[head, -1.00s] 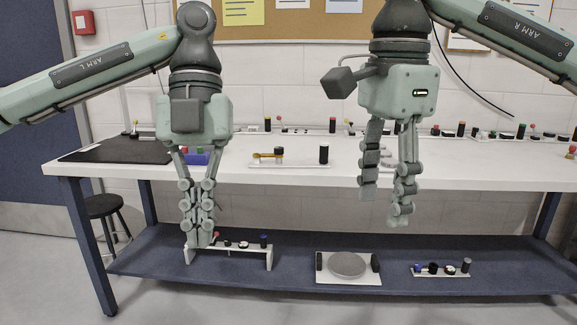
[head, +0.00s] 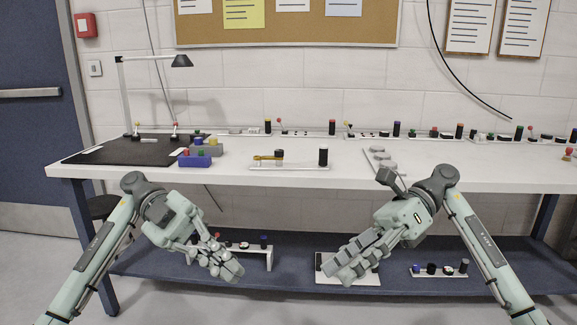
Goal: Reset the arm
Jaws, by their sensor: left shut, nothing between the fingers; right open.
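My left gripper (head: 230,268) hangs in the lower left of the head view, its fingers together and empty, pointing down to the right. It is in front of the white raised fixture (head: 256,249) on the lower shelf. My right gripper (head: 338,268) is in the lower middle, its fingers pointing down to the left, with nothing seen in it. It covers most of the white plate (head: 365,280) on the shelf, and the grey disc there is hidden.
The white table top (head: 440,155) spans the view above my grippers. It carries a black mat (head: 120,150) with a lamp (head: 124,90), a blue block (head: 195,160), a strip with a black cylinder (head: 323,157), and several knobs along the back. A small fixture (head: 438,270) sits on the shelf (head: 300,250).

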